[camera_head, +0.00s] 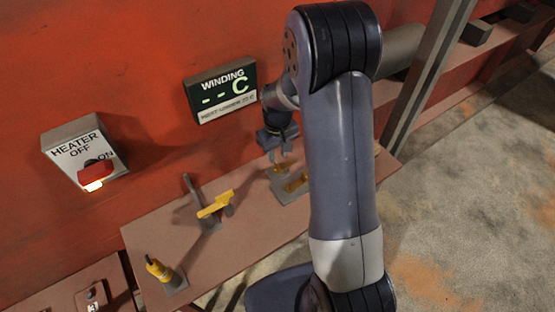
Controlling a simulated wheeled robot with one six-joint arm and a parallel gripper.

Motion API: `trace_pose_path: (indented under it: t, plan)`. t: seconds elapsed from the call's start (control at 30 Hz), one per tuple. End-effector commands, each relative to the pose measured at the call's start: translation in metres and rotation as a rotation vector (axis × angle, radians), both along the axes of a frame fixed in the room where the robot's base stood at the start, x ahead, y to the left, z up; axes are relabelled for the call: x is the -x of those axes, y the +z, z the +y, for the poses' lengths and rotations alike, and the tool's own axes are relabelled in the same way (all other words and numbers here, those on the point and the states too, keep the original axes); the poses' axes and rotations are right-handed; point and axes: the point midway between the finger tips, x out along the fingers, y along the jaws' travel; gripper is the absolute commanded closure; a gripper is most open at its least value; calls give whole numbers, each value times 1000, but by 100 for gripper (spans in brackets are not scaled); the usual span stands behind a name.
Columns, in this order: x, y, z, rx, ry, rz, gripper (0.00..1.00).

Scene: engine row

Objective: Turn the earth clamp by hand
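My gripper (280,160) points down over the right part of a brown shelf. Its two small fingertips look slightly apart with nothing visible between them. Just below it is a grey plate with a yellow part (295,186), partly hidden behind my arm. Left of that, a yellow lever-like piece (215,205) sits on a grey bracket with an upright grey bar. A yellow knob-like fitting (158,269) stands on a grey base at the shelf's left end. No label shows which of these is the earth clamp.
The brown shelf (150,232) runs along the red wall. A grey post (425,75) stands at right. Concrete floor lies open at lower right.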

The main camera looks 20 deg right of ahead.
Motion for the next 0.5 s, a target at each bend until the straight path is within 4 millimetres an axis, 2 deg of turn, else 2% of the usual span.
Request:
trace_pose_path:
  t: [0.1, 0.23, 0.5]
  plan:
    - [1, -19, 0, 0, 0, 3, 72]
    - [0, -33, 0, -1, -1, 1, 72]
    - [0, -45, 0, 0, -1, -1, 72]
